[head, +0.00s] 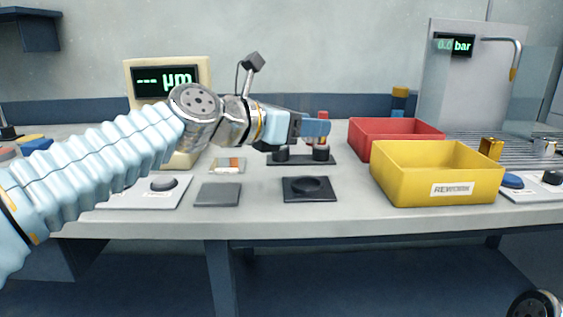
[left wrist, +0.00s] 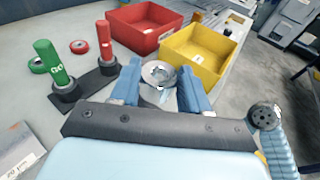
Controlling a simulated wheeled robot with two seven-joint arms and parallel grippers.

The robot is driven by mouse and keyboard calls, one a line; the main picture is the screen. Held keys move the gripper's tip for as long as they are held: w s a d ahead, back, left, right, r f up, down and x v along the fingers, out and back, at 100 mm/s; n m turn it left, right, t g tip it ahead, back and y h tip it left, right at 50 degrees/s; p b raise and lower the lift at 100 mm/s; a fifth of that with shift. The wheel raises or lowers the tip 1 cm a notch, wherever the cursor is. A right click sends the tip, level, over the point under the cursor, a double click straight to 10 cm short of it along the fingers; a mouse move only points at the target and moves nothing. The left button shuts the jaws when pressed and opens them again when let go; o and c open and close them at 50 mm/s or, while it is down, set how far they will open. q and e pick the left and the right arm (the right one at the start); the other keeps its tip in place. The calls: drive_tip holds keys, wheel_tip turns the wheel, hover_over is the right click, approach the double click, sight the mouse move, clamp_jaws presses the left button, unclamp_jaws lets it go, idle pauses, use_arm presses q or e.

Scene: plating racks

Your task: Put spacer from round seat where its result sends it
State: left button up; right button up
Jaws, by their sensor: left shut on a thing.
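My left gripper (head: 318,128) is held above the bench, near the dark gauge stand (head: 285,160). In the left wrist view its blue fingers (left wrist: 160,88) are shut on a metal ring, the spacer (left wrist: 158,70). The spacer is hard to make out in the head view. The dark plate with the round seat (head: 304,188) lies on the bench in front of the gauge stand, and its recess looks empty. The red bin (head: 396,127) and the yellow bin (head: 437,190), labelled REWORK, stand to the right. My right gripper does not show.
A green GO plug (left wrist: 48,60) and a red plug (left wrist: 104,38) stand on the gauge stand, with a green and a red ring nearby. A display (head: 165,80) reads "--- µm"; another (head: 455,45) reads 0.0 bar. A roller conveyor (head: 520,147) lies behind the yellow bin.

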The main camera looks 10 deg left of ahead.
use_arm(q)
drive_tip(key=w+f, duration=0.2)
drive_tip(key=w+a+f+b, duration=0.1)
drive_tip(key=w+f, duration=0.1)
drive_tip(key=w+a+f+b, duration=0.1)
drive_tip(key=w+f, duration=0.1)
drive_tip(key=w, duration=0.1)
drive_tip(key=shift+a, duration=0.15)
drive_tip(key=shift+w+a+f, duration=0.2)
drive_tip(key=shift+w+f, duration=0.3)
drive_tip(key=shift+f, duration=0.2)
drive_tip(key=f+b, duration=0.2)
drive_tip(key=f, duration=0.1)
drive_tip(key=shift+w+a, duration=0.1)
drive_tip(key=shift+w, duration=0.1)
drive_tip(key=shift+f, duration=0.25)
drive_tip(key=shift+r, duration=0.15)
